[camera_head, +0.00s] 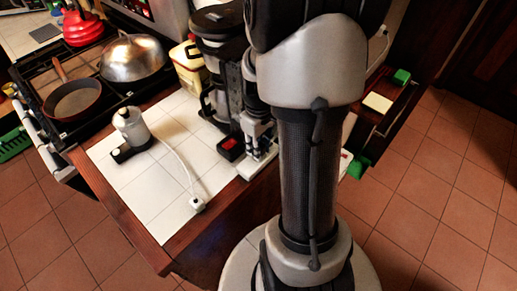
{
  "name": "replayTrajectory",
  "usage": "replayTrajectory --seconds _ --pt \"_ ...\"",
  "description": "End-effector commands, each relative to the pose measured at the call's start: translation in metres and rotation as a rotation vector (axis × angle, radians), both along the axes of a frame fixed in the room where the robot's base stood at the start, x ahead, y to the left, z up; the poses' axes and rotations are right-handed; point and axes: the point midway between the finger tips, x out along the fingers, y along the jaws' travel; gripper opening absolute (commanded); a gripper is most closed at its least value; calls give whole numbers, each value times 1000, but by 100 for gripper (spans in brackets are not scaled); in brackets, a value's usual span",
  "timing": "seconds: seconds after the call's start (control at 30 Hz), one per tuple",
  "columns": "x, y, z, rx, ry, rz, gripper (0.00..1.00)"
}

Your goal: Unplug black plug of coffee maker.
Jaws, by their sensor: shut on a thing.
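The black coffee maker (211,28) stands at the back of the white-tiled counter, with its carafe on the left side and partly hidden by my arm. My gripper (262,146) points down in front of the coffee maker, just left of my column, low over the counter. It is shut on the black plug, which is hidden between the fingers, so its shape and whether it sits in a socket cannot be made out. A pale strip-like thing (262,166) lies right under the gripper.
A black box with a red top (230,147) lies left of the gripper. A white bottle-like appliance (132,128) has a white cord ending in a white plug (197,203). The stove with a pan (73,99) and a metal lid (133,58) is at left.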

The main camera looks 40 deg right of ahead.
Motion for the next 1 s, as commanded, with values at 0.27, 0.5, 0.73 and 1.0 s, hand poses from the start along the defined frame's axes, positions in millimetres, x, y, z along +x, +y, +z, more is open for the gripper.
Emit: replayTrajectory --seconds 0.27,0.5,0.73,1.0 --pt "0 0 13 0 0 0 0" --pt "0 0 23 0 0 0 0" --pt "0 0 32 0 0 0 0" --pt "0 0 43 0 0 0 0"
